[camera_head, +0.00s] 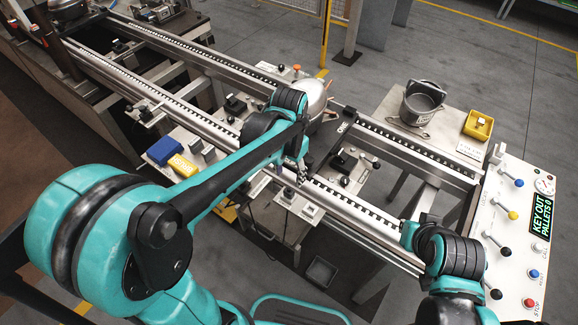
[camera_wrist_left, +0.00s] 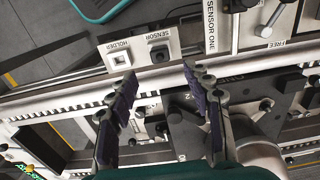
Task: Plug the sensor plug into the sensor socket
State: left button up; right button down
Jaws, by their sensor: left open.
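My left gripper (camera_head: 297,172) is above the front conveyor rail, beside the silver compressor. In the left wrist view its two dark fingers (camera_wrist_left: 165,98) are spread apart with nothing between them. The same black block (camera_head: 289,194) and white piece (camera_head: 310,210) show in the head view. I cannot tell whether the black block is the plug, the socket, or both together. My right gripper is not visible.
The silver compressor (camera_head: 314,92) stands partly behind my left arm. A SENSOR ONE panel (camera_wrist_left: 211,27) and metal levers are near the fingers. A control panel (camera_head: 518,230) is at far right.

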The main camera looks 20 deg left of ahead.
pick_arm(q)
jog(key=shift+r, duration=1.7)
jog(key=s+a+r+n+t, duration=0.1)
jog(key=s+a+n+t, duration=0.3)
jog(key=s+t, duration=0.3)
jog(key=s, duration=0.3)
jog(key=shift+s+a, duration=0.15)
jog(key=shift+a, duration=0.2)
